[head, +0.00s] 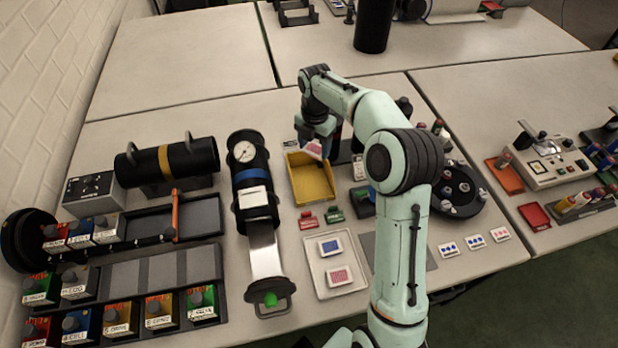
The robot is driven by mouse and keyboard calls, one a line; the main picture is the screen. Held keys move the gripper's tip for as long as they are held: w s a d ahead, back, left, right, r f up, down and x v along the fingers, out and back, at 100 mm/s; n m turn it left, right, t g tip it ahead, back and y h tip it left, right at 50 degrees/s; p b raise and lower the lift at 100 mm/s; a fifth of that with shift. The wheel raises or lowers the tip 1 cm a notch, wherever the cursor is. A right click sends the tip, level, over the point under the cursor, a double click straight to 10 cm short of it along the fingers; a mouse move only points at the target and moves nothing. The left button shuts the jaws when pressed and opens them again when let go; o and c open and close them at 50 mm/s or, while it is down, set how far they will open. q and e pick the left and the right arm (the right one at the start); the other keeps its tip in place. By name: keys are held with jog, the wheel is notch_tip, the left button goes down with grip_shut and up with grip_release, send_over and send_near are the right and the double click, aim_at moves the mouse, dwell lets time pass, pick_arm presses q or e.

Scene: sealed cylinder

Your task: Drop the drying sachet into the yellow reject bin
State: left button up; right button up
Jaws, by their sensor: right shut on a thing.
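The yellow reject bin (313,190) is an open box on the table near the middle of the head view. My right gripper (318,142) hangs over the bin's far edge, pointing down. It is shut on a small white sachet with reddish print (313,150), the drying sachet by its look. The sachet appears above the bin's far part, and its gap to the bin floor is hard to judge. The gripper's fingers partly hide it. My left gripper is not in view.
A white tray (316,290) with a blue-printed and a red-printed pack stands in front of the bin. Right of my arm is a round black carousel (465,185) with small bottles.

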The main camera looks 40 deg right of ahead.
pick_arm(q)
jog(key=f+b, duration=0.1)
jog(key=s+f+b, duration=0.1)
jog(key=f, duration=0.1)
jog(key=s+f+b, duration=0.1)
jog(key=b, duration=0.1)
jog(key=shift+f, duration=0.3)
pick_arm(e)
notch_tip(320, 180, down, 6)
jog(key=shift+r, duration=0.2)
jog(key=o, duration=1.1)
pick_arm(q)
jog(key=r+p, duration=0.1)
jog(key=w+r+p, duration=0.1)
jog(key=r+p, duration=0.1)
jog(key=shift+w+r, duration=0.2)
pick_arm(e)
notch_tip(320, 180, up, 14)
jog(key=shift+f, duration=0.2)
jog(key=shift+a+f, duration=0.1)
